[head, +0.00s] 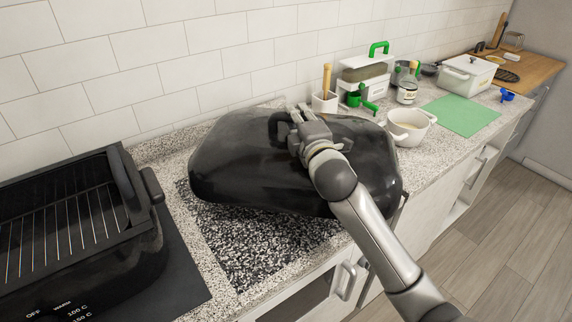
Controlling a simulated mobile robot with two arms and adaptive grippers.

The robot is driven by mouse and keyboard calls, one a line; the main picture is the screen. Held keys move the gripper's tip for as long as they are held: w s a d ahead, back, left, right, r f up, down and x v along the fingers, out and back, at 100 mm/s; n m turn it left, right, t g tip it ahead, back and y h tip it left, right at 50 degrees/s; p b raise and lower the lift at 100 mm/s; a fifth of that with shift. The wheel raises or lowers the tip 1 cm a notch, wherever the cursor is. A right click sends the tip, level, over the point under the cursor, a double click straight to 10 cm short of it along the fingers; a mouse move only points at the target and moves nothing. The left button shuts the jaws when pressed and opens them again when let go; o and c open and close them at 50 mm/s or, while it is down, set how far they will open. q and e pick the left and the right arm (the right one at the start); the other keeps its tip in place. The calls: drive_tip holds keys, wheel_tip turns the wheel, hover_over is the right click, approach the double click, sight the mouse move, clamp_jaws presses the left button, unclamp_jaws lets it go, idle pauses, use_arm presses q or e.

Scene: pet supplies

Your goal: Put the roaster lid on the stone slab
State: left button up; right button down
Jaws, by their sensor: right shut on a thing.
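The black roaster lid (245,160) is in the middle of the head view, above the dark speckled stone slab (250,238). It covers the back and right of the slab; the front left part of the slab shows. I cannot tell whether the lid touches the slab. My right gripper (287,122) is shut on the lid's handle (277,124) at the top. The lid's right end reaches past the slab towards the counter's front edge. My left gripper is not in view.
The open black roaster (80,235) with a wire rack stands at the left on a dark mat (185,275). Right of the lid are a white pot (408,128), a utensil holder (325,103), a jar (407,92) and a green mat (460,115). A tiled wall closes off the back.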

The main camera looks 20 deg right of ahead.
wheel_tip(320, 180, down, 4)
drive_tip(key=shift+f, duration=2.35)
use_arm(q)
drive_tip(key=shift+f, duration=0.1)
use_arm(e)
drive_tip(key=shift+f, duration=0.15)
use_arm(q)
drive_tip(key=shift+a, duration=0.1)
use_arm(e)
drive_tip(key=c, duration=1.3)
unclamp_jaws()
drive_tip(key=shift+s+f, duration=0.1)
drive_tip(key=shift+f, duration=0.05)
use_arm(q)
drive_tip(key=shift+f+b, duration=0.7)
drive_tip(key=shift+b, duration=0.05)
use_arm(e)
drive_tip(key=s, duration=1.2)
